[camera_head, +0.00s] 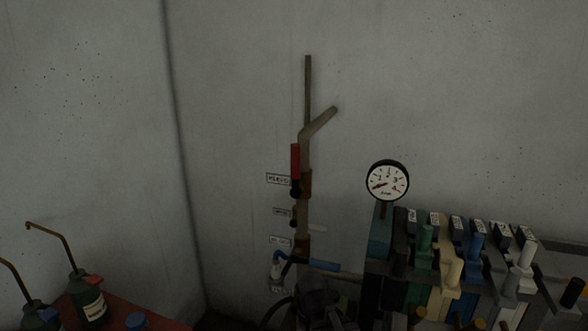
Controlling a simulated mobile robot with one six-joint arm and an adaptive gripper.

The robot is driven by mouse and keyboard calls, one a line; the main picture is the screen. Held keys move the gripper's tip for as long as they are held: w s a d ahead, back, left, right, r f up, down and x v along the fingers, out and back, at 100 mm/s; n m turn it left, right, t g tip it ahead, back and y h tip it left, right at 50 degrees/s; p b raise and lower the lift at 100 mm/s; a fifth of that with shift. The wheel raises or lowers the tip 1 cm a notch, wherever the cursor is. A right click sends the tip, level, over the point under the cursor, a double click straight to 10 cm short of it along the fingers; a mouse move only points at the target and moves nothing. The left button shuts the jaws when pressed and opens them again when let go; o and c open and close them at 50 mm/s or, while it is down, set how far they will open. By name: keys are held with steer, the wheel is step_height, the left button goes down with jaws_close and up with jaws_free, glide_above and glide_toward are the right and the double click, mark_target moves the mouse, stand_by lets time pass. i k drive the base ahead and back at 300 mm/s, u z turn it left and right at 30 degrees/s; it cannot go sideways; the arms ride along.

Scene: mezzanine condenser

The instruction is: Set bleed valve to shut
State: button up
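A thin vertical pipe (308,85) runs up the wall, with a bent side spout (320,122) leaning up and right. A valve body (306,184) sits on this pipe. Its red lever (295,160) points up, roughly in line with the pipe. A small plate (278,179) beside it seems to read BLEED, though the letters are blurred. A smaller plate (282,212) below is too small to read. Lower on the pipe is a second valve with a blue lever (283,258) and its own plate (279,240). I cannot make out my gripper in this view.
A round gauge (387,182) stands right of the pipe, above a crowded bank of coloured levers (452,262). Dark bottles with bent spouts (88,296) stand on a red surface (140,312) at lower left. The wall around the upper pipe is clear.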

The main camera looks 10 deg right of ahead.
mark_target(295, 192)
steer(key=u, duration=0.85)
steer(key=k, duration=0.4)
steer(key=z, duration=0.15)
